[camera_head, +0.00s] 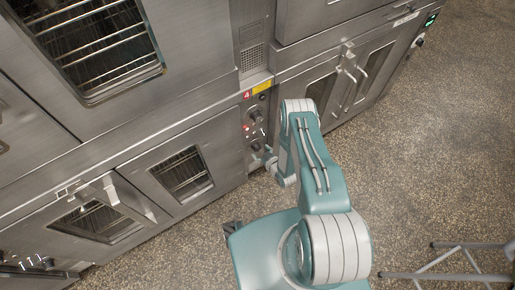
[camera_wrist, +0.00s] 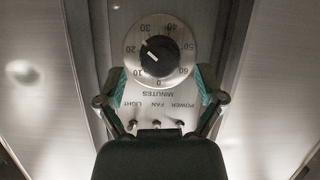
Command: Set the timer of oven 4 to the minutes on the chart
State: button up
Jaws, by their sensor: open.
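The red number 4 tag (camera_head: 247,96) marks the narrow control panel (camera_head: 249,134) of oven 4 in the head view. In the wrist view the timer dial (camera_wrist: 160,50) appears upside down, with a dark knob, numbers from 0 to 60 and MINUTES printed by it. A small pale mark on the knob lies toward the 10–20 side; its exact reading is unclear. My gripper (camera_wrist: 161,87) is open, its teal fingertips on either side of the dial's 0 side, holding nothing. I cannot tell whether they touch the panel. No chart is in view.
POWER, FAN and LIGHT switches (camera_wrist: 156,124) sit by the dial, between my fingers. A yellow label (camera_head: 262,87) is above the panel. Oven doors with handles (camera_head: 346,72) flank it. A metal frame (camera_head: 455,262) stands at lower right; speckled floor (camera_head: 440,150) is open beyond.

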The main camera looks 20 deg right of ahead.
aim_at(258, 149)
jog(key=shift+x, duration=1.45)
jog(key=c, duration=1.1)
jog(key=shift+n, duration=0.3)
jog(key=o, duration=1.1)
jog(key=shift+w+a, duration=0.1)
jog(key=v, duration=1.2)
